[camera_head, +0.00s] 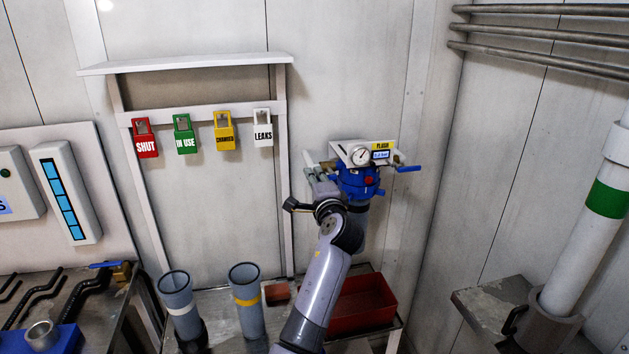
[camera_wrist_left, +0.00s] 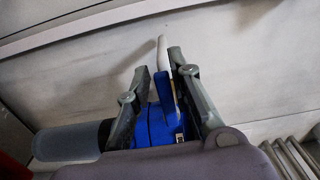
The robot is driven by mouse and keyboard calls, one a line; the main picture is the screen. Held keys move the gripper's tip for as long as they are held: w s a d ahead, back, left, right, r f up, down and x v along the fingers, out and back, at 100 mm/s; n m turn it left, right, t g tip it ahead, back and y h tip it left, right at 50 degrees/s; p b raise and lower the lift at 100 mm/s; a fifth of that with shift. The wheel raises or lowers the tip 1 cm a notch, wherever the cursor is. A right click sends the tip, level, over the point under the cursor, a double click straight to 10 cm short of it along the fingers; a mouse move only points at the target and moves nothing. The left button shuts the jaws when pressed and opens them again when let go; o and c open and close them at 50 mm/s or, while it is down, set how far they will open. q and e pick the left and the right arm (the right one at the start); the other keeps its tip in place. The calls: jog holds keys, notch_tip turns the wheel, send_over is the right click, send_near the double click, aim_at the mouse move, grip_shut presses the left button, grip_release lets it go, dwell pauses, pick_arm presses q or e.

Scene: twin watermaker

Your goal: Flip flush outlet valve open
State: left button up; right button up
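The flush unit has a blue housing head (camera_head: 358,181), a round gauge (camera_head: 359,155) and a yellow FLUSH label (camera_head: 383,147). A blue valve lever (camera_head: 408,168) sticks out level on its right side. My left gripper (camera_head: 316,174) is at the unit's left side and hides part of it. In the left wrist view, my left gripper (camera_wrist_left: 160,64) has its fingers apart, on either side of a narrow blue lever-like part (camera_wrist_left: 166,90) and a pale rod (camera_wrist_left: 162,52). Contact cannot be told. The frames do not label which lever is the outlet. My right gripper is not in view.
A red bin (camera_head: 362,308) stands below the unit. Two grey cylinders (camera_head: 247,305) (camera_head: 178,306) stand on the bench to the left. Hanging tags, including a LEAKS tag (camera_head: 263,133), are on a wall rack. A white pipe (camera_head: 585,230) rises at right.

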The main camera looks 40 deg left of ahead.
pick_arm(q)
jog(key=v, duration=1.2)
